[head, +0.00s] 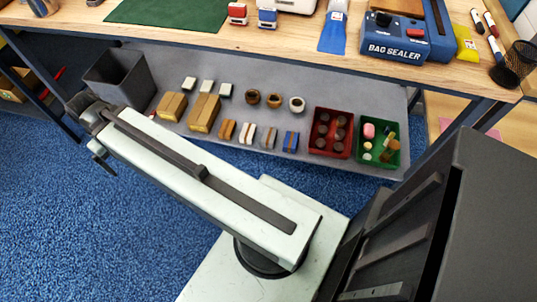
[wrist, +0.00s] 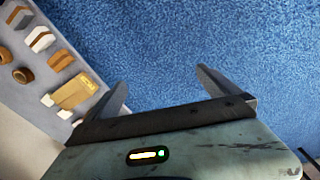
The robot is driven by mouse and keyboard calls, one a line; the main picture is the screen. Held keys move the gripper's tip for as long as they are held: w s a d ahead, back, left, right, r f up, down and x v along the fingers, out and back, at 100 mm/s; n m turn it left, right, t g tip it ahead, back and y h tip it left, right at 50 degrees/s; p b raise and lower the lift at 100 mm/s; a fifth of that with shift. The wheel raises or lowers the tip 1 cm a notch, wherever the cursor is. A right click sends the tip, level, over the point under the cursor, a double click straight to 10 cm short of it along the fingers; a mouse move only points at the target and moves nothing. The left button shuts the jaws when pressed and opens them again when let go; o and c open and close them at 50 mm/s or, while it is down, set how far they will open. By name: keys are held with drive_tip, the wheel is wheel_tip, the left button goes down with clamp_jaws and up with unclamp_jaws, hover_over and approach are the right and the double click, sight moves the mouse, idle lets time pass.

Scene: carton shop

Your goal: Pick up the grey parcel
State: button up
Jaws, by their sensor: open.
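The grey parcel (head: 267,138) is a small block with a brown band. It stands on the lower shelf (head: 330,95), between a white parcel (head: 247,133) and a blue parcel (head: 290,141). In the wrist view the grey parcel (wrist: 18,17) shows at the top left corner, beside the white parcel (wrist: 40,39). My gripper (head: 102,160) is at the far left of the head view, in front of the shelf and well apart from the grey parcel. In the wrist view my gripper (wrist: 163,80) is open and empty, with blue carpet between its fingers.
An orange-brown parcel (head: 227,130), two cardboard boxes (head: 204,112), tape rolls (head: 274,100), a red bin (head: 330,132) and a green bin (head: 378,143) share the shelf. A dark grey bin (head: 120,80) stands at its left end. The workbench (head: 290,45) overhangs it. Blue carpet (head: 60,220) is clear.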

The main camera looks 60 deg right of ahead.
drive_tip(key=w+d+f+b, duration=0.1)
drive_tip(key=d+f+b, duration=0.3)
drive_tip(key=f+b, duration=0.8)
drive_tip(key=d+f+b, duration=0.4)
drive_tip(key=f+b, duration=0.5)
drive_tip(key=f, duration=0.4)
drive_tip(key=s+d+n, duration=0.1)
drive_tip(key=s+d, duration=0.4)
drive_tip(key=d, duration=0.7)
drive_tip(key=s+d, duration=0.6)
drive_tip(key=d, duration=0.5)
drive_tip(key=s+d+n, duration=0.1)
drive_tip(key=s+d, duration=0.4)
drive_tip(key=d, duration=0.7)
drive_tip(key=shift+s+d+f+n+b, duration=0.2)
drive_tip(key=shift+d+f+n+b, duration=0.1)
drive_tip(key=shift+d+f+b, duration=0.1)
hover_over(269, 135)
drive_tip(key=shift+s+d+n, duration=0.1)
drive_tip(key=shift+d+n, duration=0.1)
drive_tip(key=shift+n, duration=0.2)
drive_tip(key=f+b, duration=0.8)
drive_tip(key=shift+a+f, duration=0.1)
drive_tip(key=shift+a, duration=0.1)
drive_tip(key=shift+r, duration=0.2)
drive_tip(key=c, duration=1.4)
wheel_tip(269, 135, up, 10)
drive_tip(key=p, duration=1)
drive_tip(key=shift+c, duration=0.2)
